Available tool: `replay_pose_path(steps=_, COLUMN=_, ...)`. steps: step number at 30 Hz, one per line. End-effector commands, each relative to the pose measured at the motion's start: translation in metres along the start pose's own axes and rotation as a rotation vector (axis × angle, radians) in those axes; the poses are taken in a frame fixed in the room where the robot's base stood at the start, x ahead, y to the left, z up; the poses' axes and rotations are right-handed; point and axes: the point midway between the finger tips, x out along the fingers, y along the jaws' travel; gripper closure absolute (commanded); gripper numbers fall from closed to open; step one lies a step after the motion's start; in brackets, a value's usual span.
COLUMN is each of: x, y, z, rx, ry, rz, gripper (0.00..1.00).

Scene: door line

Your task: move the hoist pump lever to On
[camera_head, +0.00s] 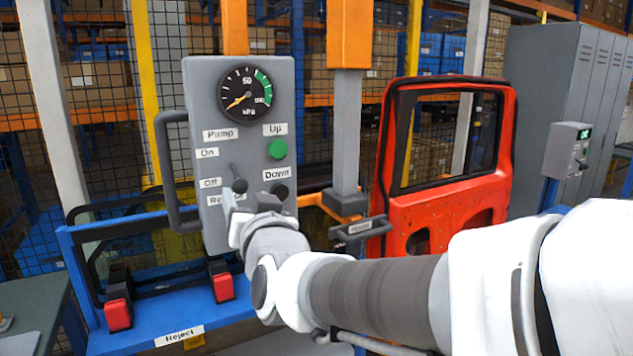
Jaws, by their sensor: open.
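The grey hoist control box (202,90) hangs at the left centre, with a pressure gauge (245,88) at its top; the needle points to the low left. The pump lever (237,178) is a dark lever under the "Pump" label, beside the "Off" label (210,183) and below the "On" label (207,153). A lower label, partly covered, starts with "Re". My gripper (230,203) is at the box's lower part, just below the lever. Its fingers are small and partly hidden by my wrist; I cannot tell whether they touch the lever.
A green Up button (277,149) and a dark Down button (280,190) sit right of the lever. A black handle (170,175) is on the box's left side. A red door (455,200) stands to the right. A blue reject rack (150,325) is below.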

Motion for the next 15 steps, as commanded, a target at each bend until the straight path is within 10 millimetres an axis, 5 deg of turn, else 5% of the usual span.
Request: replay_pose_path(steps=15, x=0.066, y=0.0, z=0.0, rx=0.0, ry=-0.002, rz=0.001, gripper=0.39)
